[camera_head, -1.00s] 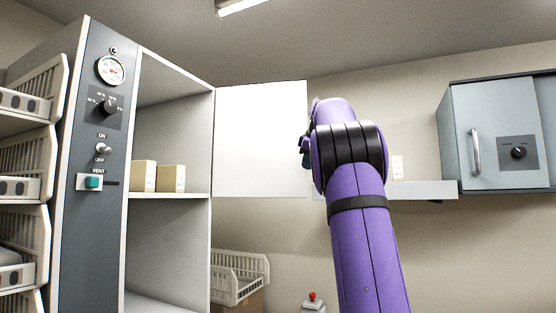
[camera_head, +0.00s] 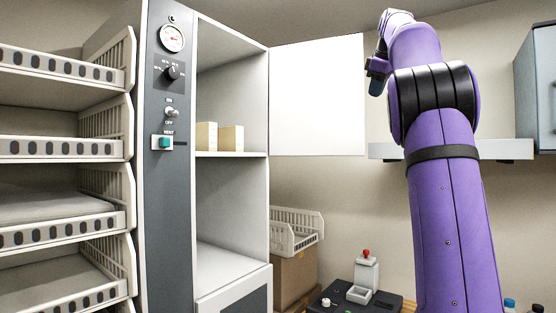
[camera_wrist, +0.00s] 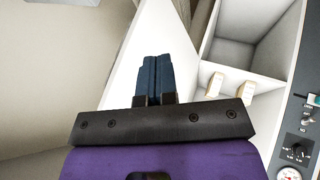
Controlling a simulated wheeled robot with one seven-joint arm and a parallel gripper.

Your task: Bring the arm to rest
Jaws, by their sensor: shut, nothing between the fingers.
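My gripper (camera_wrist: 153,75) shows in the wrist view with its two dark blue fingers together and nothing between them. In the wrist view the door (camera_wrist: 150,30) lies behind the fingers.
The open cabinet (camera_head: 232,185) holds small tan boxes (camera_head: 217,138). Racks of trays (camera_head: 60,150) stand at left. A shelf (camera_head: 500,149) and a wall cabinet (camera_head: 539,85) are at right. A press with a red knob (camera_head: 366,268) stands low, beside a crate (camera_head: 297,229).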

